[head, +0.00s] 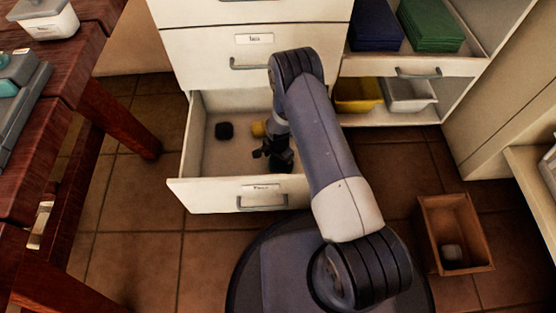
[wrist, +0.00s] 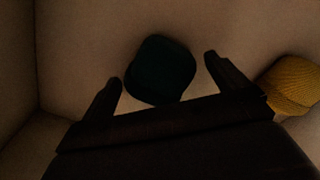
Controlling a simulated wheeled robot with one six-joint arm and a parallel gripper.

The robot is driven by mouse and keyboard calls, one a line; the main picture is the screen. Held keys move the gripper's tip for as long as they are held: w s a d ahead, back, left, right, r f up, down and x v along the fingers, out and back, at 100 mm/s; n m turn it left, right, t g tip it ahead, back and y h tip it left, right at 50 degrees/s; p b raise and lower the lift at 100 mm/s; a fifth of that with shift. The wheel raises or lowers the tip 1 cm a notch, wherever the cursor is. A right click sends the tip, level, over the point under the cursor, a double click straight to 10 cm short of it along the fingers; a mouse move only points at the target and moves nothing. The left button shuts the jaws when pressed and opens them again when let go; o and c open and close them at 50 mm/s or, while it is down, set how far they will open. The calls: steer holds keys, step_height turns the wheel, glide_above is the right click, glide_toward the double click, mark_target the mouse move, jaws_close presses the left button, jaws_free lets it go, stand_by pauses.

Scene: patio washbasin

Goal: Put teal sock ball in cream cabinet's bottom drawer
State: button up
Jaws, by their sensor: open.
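The cream cabinet's bottom drawer (head: 228,198) is pulled open in the head view. A dark sock ball (head: 224,130) lies on its floor at the back left, looking almost black there. In the wrist view a dark teal ball (wrist: 160,70), apparently the same one, shows between and beyond the fingertips. My gripper (head: 258,148) is inside the drawer, right of that ball. Its jaws (wrist: 163,69) are open and hold nothing. Contact with the ball cannot be told.
A yellow ball (head: 258,129) lies in the drawer beside my gripper, and also shows right of the fingers in the wrist view (wrist: 290,86). A wooden bin (head: 427,233) stands on the floor at right. A red wooden table (head: 98,50) stands at left.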

step_height(320, 180, up, 12)
steer(key=p, duration=0.5)
steer(key=shift+r, duration=0.15)
